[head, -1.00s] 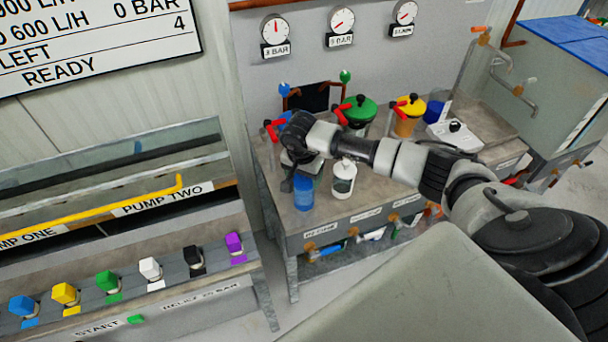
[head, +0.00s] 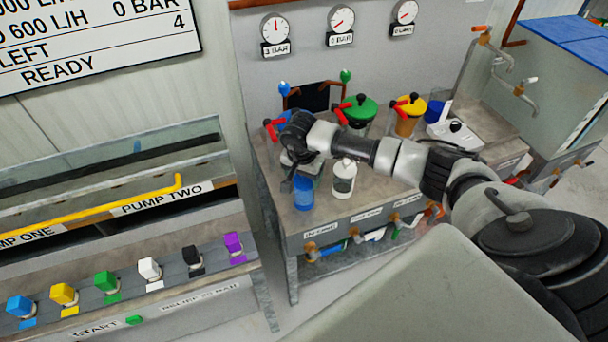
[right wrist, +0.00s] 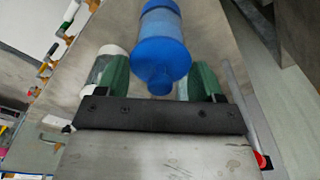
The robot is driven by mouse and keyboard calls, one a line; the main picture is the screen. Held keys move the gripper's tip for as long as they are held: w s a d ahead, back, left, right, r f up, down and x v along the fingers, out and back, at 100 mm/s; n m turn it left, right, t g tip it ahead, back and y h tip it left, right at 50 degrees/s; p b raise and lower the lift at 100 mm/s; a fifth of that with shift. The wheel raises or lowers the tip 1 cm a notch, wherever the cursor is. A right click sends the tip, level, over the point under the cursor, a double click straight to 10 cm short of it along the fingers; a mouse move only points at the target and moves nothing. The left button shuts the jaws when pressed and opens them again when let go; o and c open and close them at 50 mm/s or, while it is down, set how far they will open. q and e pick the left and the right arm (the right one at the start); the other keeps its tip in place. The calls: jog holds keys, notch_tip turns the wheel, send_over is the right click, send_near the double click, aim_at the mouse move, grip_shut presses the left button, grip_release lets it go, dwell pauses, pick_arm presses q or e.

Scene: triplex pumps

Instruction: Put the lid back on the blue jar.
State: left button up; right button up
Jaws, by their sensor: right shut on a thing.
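The blue jar (head: 303,198) stands upright near the front left of the grey bench, partly under my right arm. In the right wrist view the jar body (right wrist: 161,18) is at the top centre. The blue lid (right wrist: 160,55), a wide disc with a knob, is in line with the jar and hides its mouth. My right gripper (right wrist: 160,82) has its green fingers on both sides of the knob and is shut on the lid. I cannot tell whether the lid touches the jar. In the head view my wrist hides most of the gripper. My left gripper is not in view.
A white jar (head: 344,180) stands close to the right of the blue jar. Green (head: 361,110) and yellow (head: 410,107) lidded vessels with red handles stand behind. A panel with coloured buttons (head: 149,268) is at left. The bench front edge is near.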

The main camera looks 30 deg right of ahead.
dwell(0.6)
dwell(0.3)
jog(key=o, duration=1)
jog(key=shift+o, duration=0.2)
jog(key=shift+r+p, duration=1.7)
jog(key=shift+r, duration=1.85)
jog(key=shift+c, duration=0.5)
grip_shut()
